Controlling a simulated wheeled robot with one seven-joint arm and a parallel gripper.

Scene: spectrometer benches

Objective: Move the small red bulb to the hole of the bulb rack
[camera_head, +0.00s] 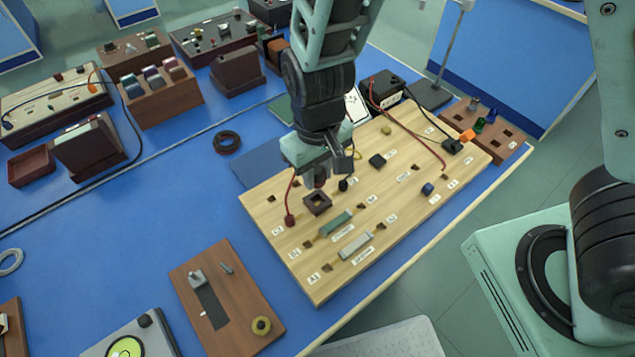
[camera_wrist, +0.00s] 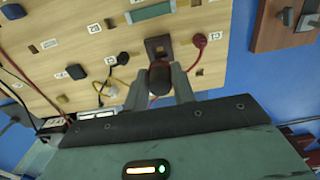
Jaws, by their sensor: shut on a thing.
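The small red bulb (camera_wrist: 160,78) is between the fingertips of my gripper (camera_wrist: 160,84) in the wrist view, and looks dark reddish brown there. My gripper (camera_head: 328,168) is shut on it over the wooden circuit board, close to a square brown socket (camera_head: 317,203). The socket also shows just beyond the bulb in the wrist view (camera_wrist: 158,47). The bulb is mostly hidden by the fingers in the head view. I cannot tell whether the bulb is fully clear of the socket. The brown bulb rack (camera_head: 510,144) lies beyond the board's far right end, holding several colored bulbs and showing empty square holes.
The wooden board (camera_head: 400,240) carries plugs, resistors and red wires. A black box (camera_head: 381,88) with leads and a stand (camera_head: 432,94) are near the rack. A brown slider board (camera_head: 250,295) lies at the front left. Blue bench shows left of the board.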

